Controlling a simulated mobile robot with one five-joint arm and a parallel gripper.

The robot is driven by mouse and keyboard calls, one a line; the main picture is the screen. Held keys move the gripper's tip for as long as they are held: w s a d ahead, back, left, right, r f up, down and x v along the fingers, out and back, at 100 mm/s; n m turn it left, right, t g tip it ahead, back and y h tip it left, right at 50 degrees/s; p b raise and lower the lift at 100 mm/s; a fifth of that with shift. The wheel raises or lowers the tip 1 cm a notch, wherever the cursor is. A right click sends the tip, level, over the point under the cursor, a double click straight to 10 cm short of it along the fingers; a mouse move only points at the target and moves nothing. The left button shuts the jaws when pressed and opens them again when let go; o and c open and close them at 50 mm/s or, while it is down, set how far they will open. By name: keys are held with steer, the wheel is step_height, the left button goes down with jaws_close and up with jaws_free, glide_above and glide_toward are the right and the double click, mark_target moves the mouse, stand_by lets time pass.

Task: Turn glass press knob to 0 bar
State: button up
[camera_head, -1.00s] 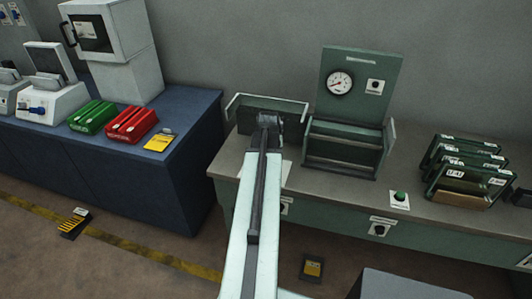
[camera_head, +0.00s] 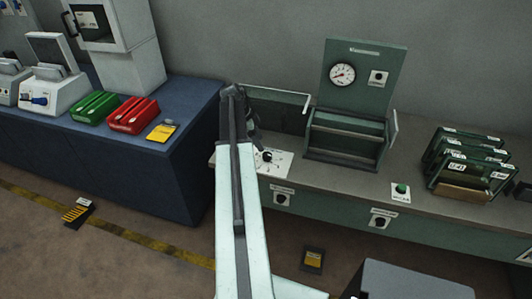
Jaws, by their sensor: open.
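The green press-like unit stands on the right bench, with a round white gauge (camera_head: 342,74) and a small dark knob (camera_head: 378,77) on its upright back panel (camera_head: 365,55). A dark knob (camera_head: 268,156) sits on a white dial plate (camera_head: 283,165) on the bench top, left of the unit. Two more dark knobs, a left front knob (camera_head: 281,198) and a right front knob (camera_head: 379,222), are on the bench front. Labels are too small to read. My gripper (camera_head: 257,140) is open, just above and left of the dial-plate knob, partly hidden behind my arm. Contact cannot be told.
A green button (camera_head: 401,189) and a rack of green framed panels (camera_head: 468,165) are on the right bench. A thin white-edged frame (camera_head: 278,103) stands behind my gripper. The blue bench (camera_head: 185,110) at left holds red (camera_head: 134,116) and green (camera_head: 96,107) holders.

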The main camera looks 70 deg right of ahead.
mark_target(267, 154)
steer(key=b+x, duration=0.6)
steer(key=x, duration=0.1)
steer(key=shift+w+a+f+b, duration=0.1)
steer(key=shift+f+b, duration=0.1)
steer(key=shift+b, duration=0.2)
steer(key=shift+s+f+b, duration=0.25)
steer(key=shift+f+b, duration=0.1)
steer(key=shift+r, duration=0.1)
jaws_close()
